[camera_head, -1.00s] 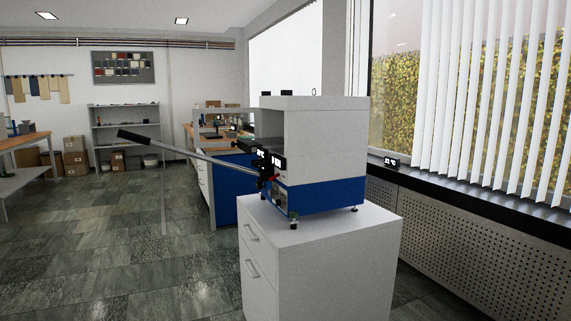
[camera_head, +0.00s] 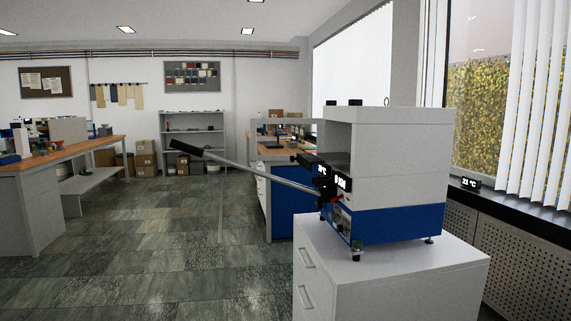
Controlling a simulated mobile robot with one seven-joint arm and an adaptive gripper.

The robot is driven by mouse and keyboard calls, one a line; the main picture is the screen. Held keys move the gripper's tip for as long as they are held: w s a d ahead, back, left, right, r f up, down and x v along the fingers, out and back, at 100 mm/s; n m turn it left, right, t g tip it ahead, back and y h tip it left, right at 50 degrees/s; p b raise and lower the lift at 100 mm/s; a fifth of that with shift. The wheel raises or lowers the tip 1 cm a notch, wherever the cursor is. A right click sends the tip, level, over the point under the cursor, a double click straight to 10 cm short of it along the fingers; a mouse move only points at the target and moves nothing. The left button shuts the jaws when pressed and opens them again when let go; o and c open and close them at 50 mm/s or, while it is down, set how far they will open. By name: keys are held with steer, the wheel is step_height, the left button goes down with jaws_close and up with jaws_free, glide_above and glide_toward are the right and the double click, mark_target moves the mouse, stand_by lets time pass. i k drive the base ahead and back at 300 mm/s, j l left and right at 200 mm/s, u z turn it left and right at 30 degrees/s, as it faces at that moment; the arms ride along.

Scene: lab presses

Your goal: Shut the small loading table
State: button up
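The lab press (camera_head: 385,165), white above and blue below, stands on a white drawer cabinet (camera_head: 400,270) at the right. A long grey lever (camera_head: 250,173) with a black grip (camera_head: 187,147) sticks out from its front to the left and slightly up. Small black parts (camera_head: 308,160) jut from the front near the displays (camera_head: 341,184). I cannot tell whether one of these is the small loading table, or how far it is out. My gripper is not in view.
A wooden-topped bench (camera_head: 70,152) with instruments stands at the left. Another bench with a blue side (camera_head: 284,215) stands behind the press. A perforated radiator cover (camera_head: 520,230) runs under the window at the right. The tiled floor (camera_head: 170,255) left of the cabinet is open.

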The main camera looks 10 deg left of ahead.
mark_target(307, 161)
steer(key=i+j, duration=0.2)
steer(key=i, duration=0.35)
steer(key=i+j, duration=0.25)
steer(key=i, duration=0.25)
